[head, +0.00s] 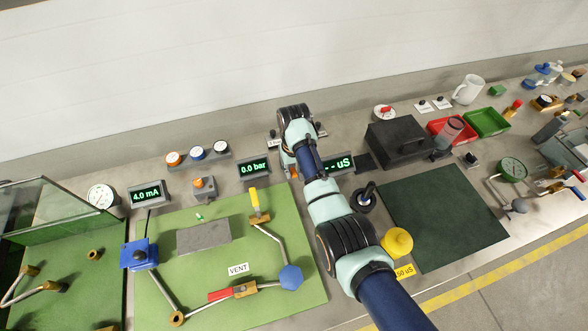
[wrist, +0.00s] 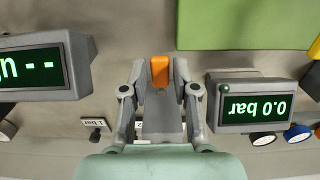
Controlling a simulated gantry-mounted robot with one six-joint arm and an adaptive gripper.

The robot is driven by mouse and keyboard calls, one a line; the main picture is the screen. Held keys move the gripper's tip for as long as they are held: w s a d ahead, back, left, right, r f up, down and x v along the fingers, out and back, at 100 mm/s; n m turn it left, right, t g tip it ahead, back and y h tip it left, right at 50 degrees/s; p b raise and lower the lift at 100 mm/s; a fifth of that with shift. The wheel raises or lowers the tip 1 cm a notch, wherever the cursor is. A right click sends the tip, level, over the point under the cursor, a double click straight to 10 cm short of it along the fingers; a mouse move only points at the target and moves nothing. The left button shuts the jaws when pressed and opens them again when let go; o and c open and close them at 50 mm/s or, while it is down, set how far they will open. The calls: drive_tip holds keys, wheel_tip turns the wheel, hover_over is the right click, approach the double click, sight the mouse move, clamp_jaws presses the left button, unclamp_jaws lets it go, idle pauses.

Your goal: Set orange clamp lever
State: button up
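In the wrist view, which is upside down, the orange clamp lever (wrist: 160,72) shows at the end of a grey block (wrist: 162,118). My gripper (wrist: 161,80) has one finger on each side of them. The fingers stand apart, with narrow gaps to the lever; I see no clear contact. In the head view, my gripper (head: 290,172) points down between the 0.0 bar display (head: 253,168) and the uS display (head: 338,163).
The green board (head: 215,270) with the VENT label, red and yellow levers and pipes lies left of my arm. A yellow knob (head: 397,242) and a dark green mat (head: 440,215) lie right. A black case (head: 398,141) stands behind the mat. Displays flank my gripper closely.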

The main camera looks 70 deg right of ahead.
clamp_jaws()
